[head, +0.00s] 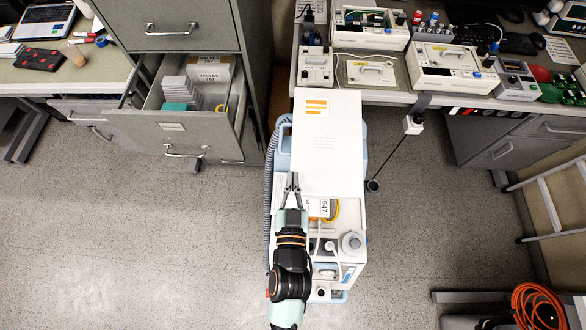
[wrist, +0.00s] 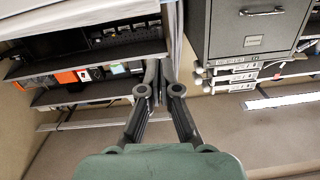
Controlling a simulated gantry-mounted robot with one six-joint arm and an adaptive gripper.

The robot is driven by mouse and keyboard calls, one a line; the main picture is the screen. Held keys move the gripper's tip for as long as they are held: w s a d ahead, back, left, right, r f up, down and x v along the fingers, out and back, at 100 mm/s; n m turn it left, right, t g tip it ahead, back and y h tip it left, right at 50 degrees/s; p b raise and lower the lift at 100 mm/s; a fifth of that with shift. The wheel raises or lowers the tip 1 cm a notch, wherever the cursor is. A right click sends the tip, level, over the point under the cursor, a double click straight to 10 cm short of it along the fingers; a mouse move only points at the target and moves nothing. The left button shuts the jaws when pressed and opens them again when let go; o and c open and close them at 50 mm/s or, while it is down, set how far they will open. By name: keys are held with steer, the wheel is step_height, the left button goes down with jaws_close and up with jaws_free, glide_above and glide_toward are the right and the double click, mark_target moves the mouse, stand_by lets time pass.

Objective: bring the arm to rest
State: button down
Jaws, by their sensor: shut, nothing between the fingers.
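My gripper (head: 292,183) is shut and empty in the head view. It is at the left side of a white wheeled machine (head: 328,145), pointing toward the back. My arm reaches in from the bottom of the picture, over the machine's left front part. The gripper also shows in the wrist view (wrist: 160,91), with its two fingers pointing away from the camera and nothing held. I cannot tell from the head view how high the gripper is above the machine or whether it touches it.
An open drawer (head: 172,126) of the grey cabinet (head: 258,45) holds boxes and white cards. A bench with several devices, one a white unit (head: 451,68), stands at the back. A ladder (head: 552,205) and an orange cable coil (head: 538,305) are at right. The floor (head: 440,215) is clear between.

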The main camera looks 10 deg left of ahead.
steer(key=s+d+b, duration=0.1)
steer(key=s, duration=0.6)
steer(key=shift+s, duration=0.3)
